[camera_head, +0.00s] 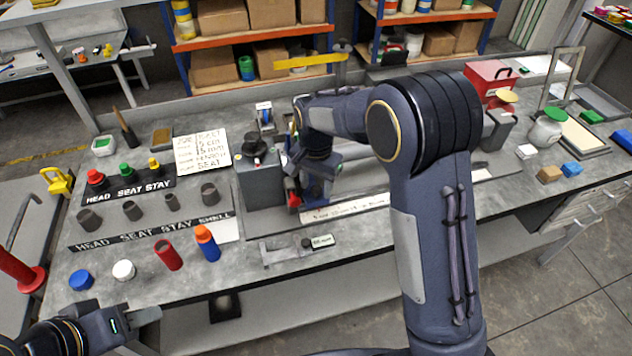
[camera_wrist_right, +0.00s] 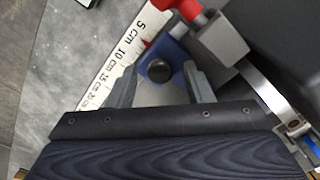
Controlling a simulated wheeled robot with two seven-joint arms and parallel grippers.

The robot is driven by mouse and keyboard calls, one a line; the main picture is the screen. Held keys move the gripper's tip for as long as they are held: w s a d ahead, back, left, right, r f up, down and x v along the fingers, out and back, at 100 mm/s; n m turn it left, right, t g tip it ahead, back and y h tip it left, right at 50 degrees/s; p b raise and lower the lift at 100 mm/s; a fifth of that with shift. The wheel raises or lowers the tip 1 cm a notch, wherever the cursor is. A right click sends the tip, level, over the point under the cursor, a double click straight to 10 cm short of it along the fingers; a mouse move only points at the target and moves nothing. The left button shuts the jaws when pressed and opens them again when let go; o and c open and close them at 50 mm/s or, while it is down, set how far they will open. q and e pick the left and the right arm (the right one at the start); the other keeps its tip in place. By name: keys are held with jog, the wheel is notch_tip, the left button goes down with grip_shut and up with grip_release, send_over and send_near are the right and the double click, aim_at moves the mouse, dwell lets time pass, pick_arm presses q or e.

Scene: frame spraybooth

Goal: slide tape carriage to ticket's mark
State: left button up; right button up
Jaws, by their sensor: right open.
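The tape carriage (camera_wrist_right: 176,50) shows in the right wrist view as a blue block with a black round knob (camera_wrist_right: 158,71). My right gripper (camera_wrist_right: 161,85) is open, with one finger on each side of the knob. In the head view my right arm hides most of the carriage; the scale (camera_head: 345,208) runs along the front of the rig. The ticket (camera_head: 203,152) lies left of the rig; its writing includes cm figures. My left gripper (camera_head: 150,316) is low at the left, away from the rig.
A grey block (camera_head: 262,182) stands at the rig's left end. A caliper-like tool (camera_head: 285,255) lies in front. Labelled racks (camera_head: 128,187) with caps and cups, and red and blue-orange cylinders (camera_head: 207,243), stand left. A red box (camera_head: 490,78) stands back right.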

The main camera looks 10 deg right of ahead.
jog(key=shift+c, duration=0.5)
grip_shut()
jog(key=d, duration=1)
jog(key=shift+w, duration=0.15)
jog(key=shift+o, duration=0.5)
grip_release()
notch_tip(320, 180, up, 8)
jog(key=shift+b, duration=0.45)
